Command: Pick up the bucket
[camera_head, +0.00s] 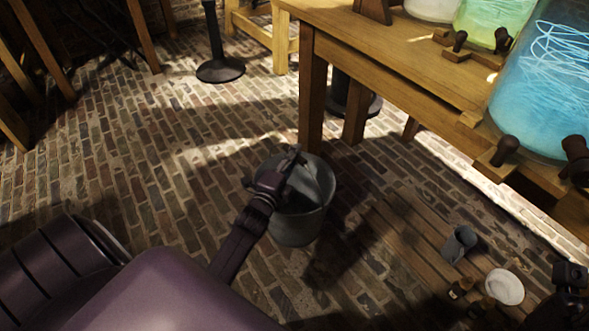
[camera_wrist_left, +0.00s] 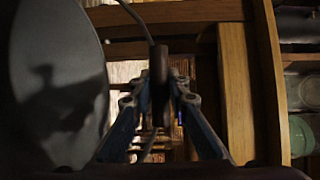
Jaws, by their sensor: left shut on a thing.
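The bucket's grey surface (camera_wrist_left: 45,60) fills the left side there. Dark parts at the head view's lower right corner may be my right gripper (camera_head: 570,277).
A wooden table (camera_head: 400,55) with large glowing jars (camera_head: 545,85) stands at the right, its leg (camera_head: 312,95) close behind the bucket. A grey cup (camera_head: 458,245), white bowl (camera_head: 504,287) and small bottles are at the lower right. Brick floor (camera_head: 130,150) left of the bucket is clear.

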